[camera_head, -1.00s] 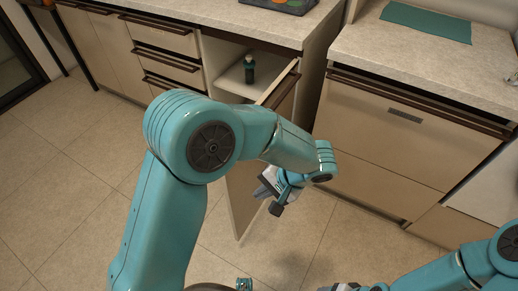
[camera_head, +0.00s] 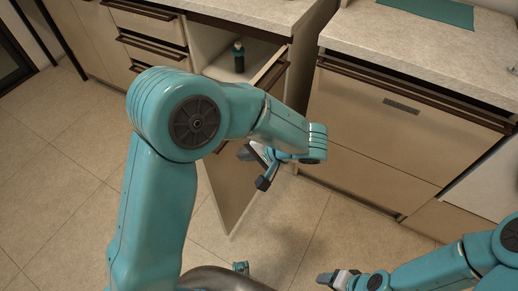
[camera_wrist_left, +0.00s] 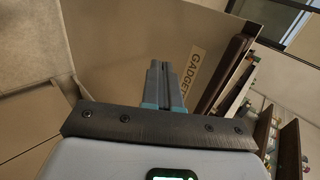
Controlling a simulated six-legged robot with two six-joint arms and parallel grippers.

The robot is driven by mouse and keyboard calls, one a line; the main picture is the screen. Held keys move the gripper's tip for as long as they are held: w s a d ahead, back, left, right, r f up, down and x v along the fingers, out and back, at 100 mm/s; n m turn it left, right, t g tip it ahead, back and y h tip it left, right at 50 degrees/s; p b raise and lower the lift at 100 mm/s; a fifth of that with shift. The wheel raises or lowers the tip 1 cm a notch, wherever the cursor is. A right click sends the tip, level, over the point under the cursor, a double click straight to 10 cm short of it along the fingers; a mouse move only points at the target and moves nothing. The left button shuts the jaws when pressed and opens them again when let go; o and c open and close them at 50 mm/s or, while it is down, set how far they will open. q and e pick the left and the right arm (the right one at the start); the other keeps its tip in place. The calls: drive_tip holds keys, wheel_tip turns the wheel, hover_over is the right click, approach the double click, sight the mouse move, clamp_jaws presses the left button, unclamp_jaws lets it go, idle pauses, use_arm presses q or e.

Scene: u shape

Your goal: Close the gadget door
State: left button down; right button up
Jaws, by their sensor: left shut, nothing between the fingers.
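The gadget door (camera_head: 232,200) stands open, swung out from the cabinet below the counter. In the left wrist view the door panel (camera_wrist_left: 130,40) fills much of the upper picture, with a GADGET label and a dark handle strip on it. My left gripper (camera_head: 250,154) is at the door, on its right side in the head view. Its fingers (camera_wrist_left: 165,82) are shut and empty, pointing at the panel; I cannot tell whether they touch it. My left arm hides part of the door. My right gripper (camera_head: 328,279) is low at the right, away from the door; its jaw gap is unclear.
The open cabinet (camera_head: 213,52) holds a dark green bottle (camera_head: 239,58). Drawers (camera_head: 155,47) are to its left. A closed cabinet front (camera_head: 385,125) stands to the right under a counter with a green mat (camera_head: 430,12). Tiled floor (camera_head: 300,240) is clear in front.

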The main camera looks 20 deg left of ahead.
sight(228, 149)
use_arm(q)
drive_tip(key=shift+w+a+f, duration=0.1)
drive_tip(key=shift+a+f, duration=0.15)
drive_tip(key=shift+a, duration=0.7)
drive_tip(key=shift+w+a+f, duration=0.1)
drive_tip(key=shift+a+f, duration=0.2)
drive_tip(key=shift+a, duration=0.6)
drive_tip(key=shift+w+a+f, duration=0.1)
drive_tip(key=shift+a+f, duration=0.15)
drive_tip(key=shift+a, duration=0.7)
